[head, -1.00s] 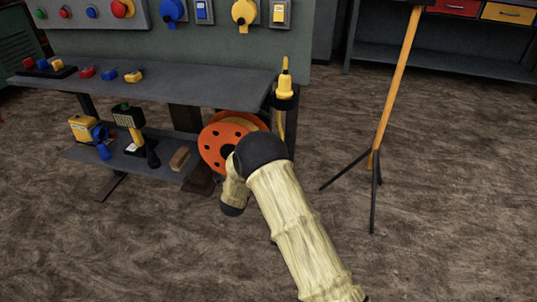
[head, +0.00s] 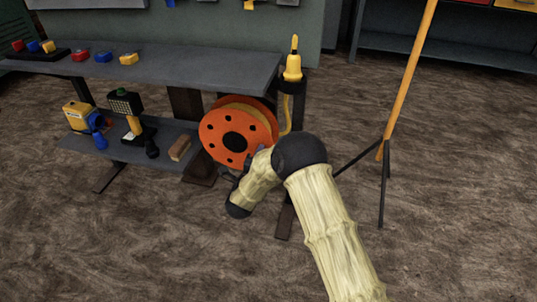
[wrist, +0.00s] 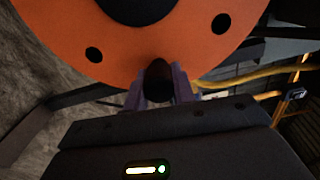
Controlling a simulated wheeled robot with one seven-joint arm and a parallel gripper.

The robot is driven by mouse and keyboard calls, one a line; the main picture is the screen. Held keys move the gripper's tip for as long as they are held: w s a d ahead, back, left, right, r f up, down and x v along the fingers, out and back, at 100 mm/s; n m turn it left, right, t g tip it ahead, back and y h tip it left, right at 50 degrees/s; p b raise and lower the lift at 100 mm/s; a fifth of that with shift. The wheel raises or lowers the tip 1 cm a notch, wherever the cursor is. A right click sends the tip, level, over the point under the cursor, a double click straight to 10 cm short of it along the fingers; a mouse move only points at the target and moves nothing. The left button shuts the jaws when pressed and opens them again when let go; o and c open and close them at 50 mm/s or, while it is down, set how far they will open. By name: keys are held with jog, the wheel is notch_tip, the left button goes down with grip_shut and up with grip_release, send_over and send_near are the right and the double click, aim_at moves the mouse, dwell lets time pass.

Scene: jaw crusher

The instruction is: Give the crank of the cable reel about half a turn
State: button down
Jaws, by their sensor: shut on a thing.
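The cable reel (head: 222,148) is an orange disc with a dark hub and round holes, with yellow cable wound behind it. It stands beside the bench's lower shelf in the head view. In the wrist view its orange face (wrist: 75,35) fills the top. The crank's dark knob (wrist: 158,80) stands at the lower rim of the disc, between the two fingers. My gripper (wrist: 160,92) is shut on this knob.
An orange pole on a tripod (head: 385,150) stands to the right.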

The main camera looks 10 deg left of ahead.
jog(key=shift+w+r, duration=0.1)
dwell(0.3)
jog(key=c, duration=1.2)
grip_release()
jog(key=shift+o, duration=0.2)
jog(key=s+p, duration=0.6)
jog(key=s, duration=1.1)
jog(key=shift+s+a+f, duration=0.2)
jog(key=shift+s+a, duration=0.05)
jog(key=shift+a, duration=0.05)
